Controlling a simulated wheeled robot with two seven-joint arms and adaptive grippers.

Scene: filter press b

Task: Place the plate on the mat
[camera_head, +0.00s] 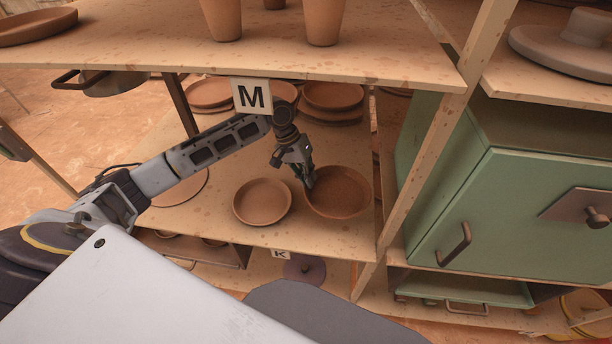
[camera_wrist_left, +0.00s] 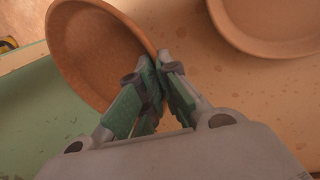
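A brown round plate (camera_head: 345,194) is at the right end of the middle shelf, by the wooden post. My left gripper (camera_head: 309,184) is at its left rim. In the left wrist view, the fingers (camera_wrist_left: 158,82) are closed on the rim of this plate (camera_wrist_left: 92,50), which looks tilted. I cannot tell whether it still touches the shelf. A second brown plate (camera_head: 262,202) lies flat just left of it. A flat, round, tan disc (camera_head: 183,190), partly hidden behind my left arm, lies further left; it may be the mat. My right gripper is not in view.
Stacked plates (camera_head: 333,96) stand at the back of the shelf. The upper shelf (camera_head: 150,50), with its M sign (camera_head: 252,96), hangs over my left arm. The wooden post (camera_head: 432,145) and green cabinet (camera_head: 480,210) close off the right side.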

